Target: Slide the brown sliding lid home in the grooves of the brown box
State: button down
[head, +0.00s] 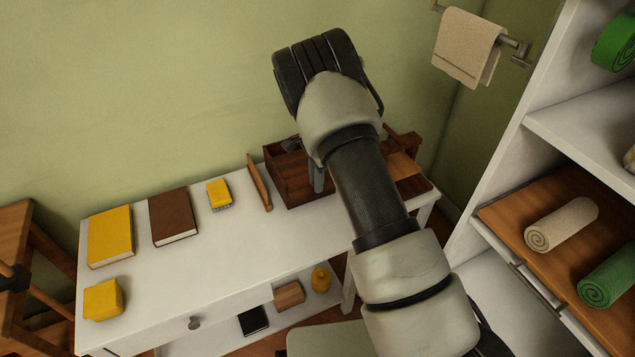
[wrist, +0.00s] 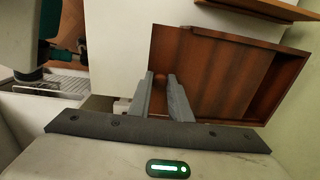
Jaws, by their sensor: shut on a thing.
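The brown box (head: 300,192) stands open-topped near the right end of the white table, partly hidden behind my arm. In the wrist view its raised rim (wrist: 288,90) runs along the right side of a flat brown panel, which looks like the sliding lid (wrist: 215,72). A small round brown knob (wrist: 160,78) shows between my fingers at the panel's left edge. My gripper (wrist: 162,86) is shut on this knob; in the head view its fingers (head: 315,177) show at the box. How far the lid sits in the grooves is unclear.
A thin brown board (head: 260,184) stands on edge just left of the box. Further left lie a yellow brush (head: 218,193), a brown book (head: 173,216), a yellow book (head: 110,236) and a yellow block (head: 103,300). The front middle of the table (head: 240,250) is clear. White shelves (head: 560,130) rise at right.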

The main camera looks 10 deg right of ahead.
jog(key=shift+w+a+b, duration=0.2)
jog(key=shift+w+a, duration=0.05)
jog(key=shift+w, duration=0.45)
jog(key=shift+w+a+b, duration=0.2)
jog(key=shift+w, duration=0.5)
jog(key=shift+w+a, duration=0.1)
jog(key=shift+w, duration=0.2)
jog(key=shift+w+a+b, duration=0.3)
jog(key=shift+w+b, duration=0.2)
jog(key=shift+w, duration=0.35)
jog(key=c, duration=1.6)
grip_release()
jog(key=shift+o, duration=0.2)
notch_tip(320, 180, up, 17)
jog(key=p, duration=0.2)
jog(key=shift+s+r, duration=0.2)
jog(key=shift+s, duration=0.05)
jog(key=shift+d, duration=0.1)
